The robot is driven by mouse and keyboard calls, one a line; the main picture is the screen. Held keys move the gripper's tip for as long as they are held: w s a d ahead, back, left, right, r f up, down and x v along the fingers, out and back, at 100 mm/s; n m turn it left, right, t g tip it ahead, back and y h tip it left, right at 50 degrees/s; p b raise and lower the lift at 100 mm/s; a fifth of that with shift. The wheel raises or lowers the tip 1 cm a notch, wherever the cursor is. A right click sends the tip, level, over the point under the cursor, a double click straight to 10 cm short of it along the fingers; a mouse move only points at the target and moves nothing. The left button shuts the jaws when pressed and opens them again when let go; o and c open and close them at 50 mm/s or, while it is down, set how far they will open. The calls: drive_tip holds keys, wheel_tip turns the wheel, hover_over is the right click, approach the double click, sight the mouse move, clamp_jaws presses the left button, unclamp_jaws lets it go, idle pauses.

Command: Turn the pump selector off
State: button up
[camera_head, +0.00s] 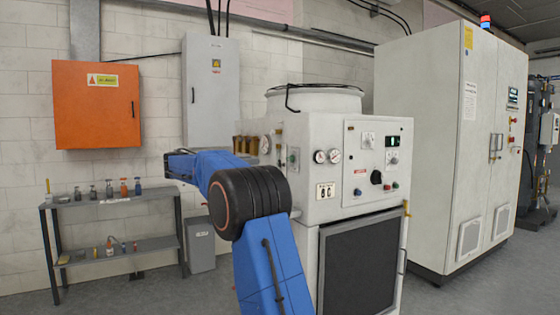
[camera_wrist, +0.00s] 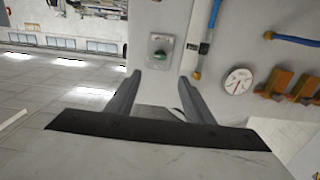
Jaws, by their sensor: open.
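In the wrist view, a small grey switch plate with a greenish knob (camera_wrist: 160,50) sits on the pale machine wall. It may be the pump selector, but its label and setting are too small to read. My gripper (camera_wrist: 160,76) is open and empty, its two grey fingers spread below the plate in the picture. The plate shows beyond and between the fingertips, apart from them. In the head view, a small grey plate (camera_head: 293,158) on the side of the white washer (camera_head: 308,240) looks like the same switch. The gripper cannot be made out clearly there, beyond my blue arm.
A round gauge (camera_wrist: 238,81), amber fittings (camera_wrist: 290,86) and a blue hose (camera_wrist: 293,40) are right of the switch in the wrist view. The washer's front panel (camera_head: 377,160) carries other knobs. A grey shelf (camera_head: 115,200) with bottles stands left; open floor lies before it.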

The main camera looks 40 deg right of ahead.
sight(288, 158)
drive_tip(key=x, duration=1.5)
drive_tip(key=shift+d, duration=0.4)
drive_tip(key=c, duration=1.1)
